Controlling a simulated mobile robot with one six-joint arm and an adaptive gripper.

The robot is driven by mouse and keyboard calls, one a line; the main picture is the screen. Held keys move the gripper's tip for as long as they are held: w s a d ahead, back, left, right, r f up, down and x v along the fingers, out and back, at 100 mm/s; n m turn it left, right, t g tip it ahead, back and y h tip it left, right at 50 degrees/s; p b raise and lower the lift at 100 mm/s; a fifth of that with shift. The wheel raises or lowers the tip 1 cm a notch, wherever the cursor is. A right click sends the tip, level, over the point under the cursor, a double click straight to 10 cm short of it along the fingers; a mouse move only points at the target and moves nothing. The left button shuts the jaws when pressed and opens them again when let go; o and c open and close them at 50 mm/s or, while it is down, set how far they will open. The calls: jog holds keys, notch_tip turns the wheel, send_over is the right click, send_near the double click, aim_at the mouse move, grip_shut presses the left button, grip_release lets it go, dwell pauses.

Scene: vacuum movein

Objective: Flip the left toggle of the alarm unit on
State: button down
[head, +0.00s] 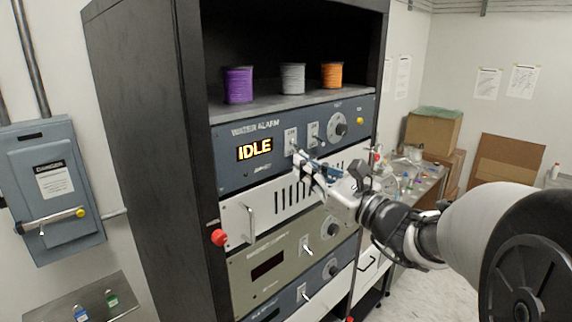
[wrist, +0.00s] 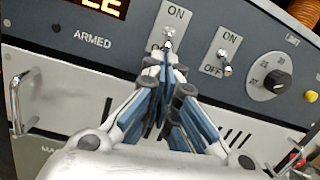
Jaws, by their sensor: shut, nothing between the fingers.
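The alarm unit (head: 225,172) is a blue-grey rack panel marked WATER ALARM, with a lit IDLE display (head: 254,149). Its left toggle (wrist: 169,36) sits on a light plate with ON at the top; the lower lettering is partly hidden by my fingers, and I cannot tell its lever position for certain. The right toggle (wrist: 224,61) has its lever pointing down beside OFF. My gripper (wrist: 164,72) is shut and empty. Its fingertips are at the lower end of the left toggle; I cannot tell if they touch. In the head view my gripper (head: 301,160) is in front of the panel.
A dial (wrist: 275,82) is right of the toggles. Purple, grey and orange spools (head: 239,85) stand on the shelf above. Below is a white vented panel with a handle (head: 249,222) and a red knob (head: 219,237). A cluttered bench (head: 427,185) stands to the right.

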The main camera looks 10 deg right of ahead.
aim_at(293, 152)
jog(key=shift+s+d+r+g+h+p, duration=0.25)
jog(key=shift+r+g+h+p, duration=0.4)
jog(key=shift+p, duration=0.9)
jog(key=shift+s+g+p, duration=0.15)
jog(key=shift+g+p, duration=0.3)
jog(key=shift+p, duration=0.15)
jog(key=shift+s+d+r, duration=0.2)
jog(key=shift+s+r, duration=0.2)
jog(key=shift+r, duration=0.2)
